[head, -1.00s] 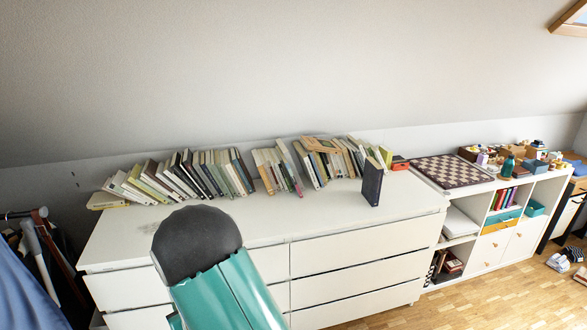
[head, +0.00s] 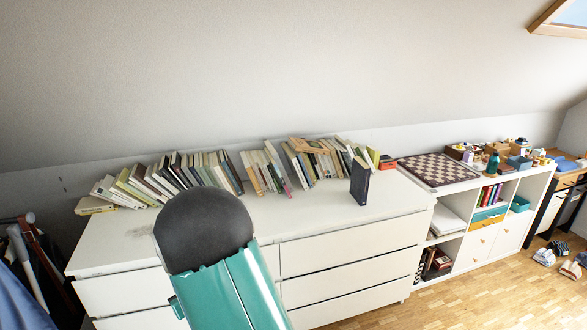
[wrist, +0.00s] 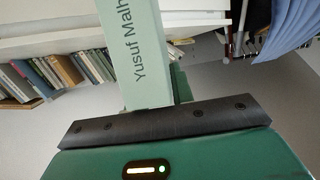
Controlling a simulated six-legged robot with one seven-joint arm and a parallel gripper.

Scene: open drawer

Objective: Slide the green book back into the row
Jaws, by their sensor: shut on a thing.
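In the wrist view, the green book (wrist: 142,62) shows its pale green spine with dark lettering, "Yusuf Malh...", cut off by the frame. My gripper (wrist: 168,108) is shut on it, at the book's end nearest the camera. In the head view the gripper and held book are hidden behind my arm. The row of books (head: 168,178) leans along the back of the white dresser top; a gap separates it from a small group of books (head: 265,170) to its right.
The white dresser (head: 340,228) has a clear front strip. A dark blue book (head: 360,183) stands alone near its right front. More leaning books (head: 320,160) stand behind it. A chessboard (head: 437,169) lies on the shelf unit at right. The sloped wall is close behind.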

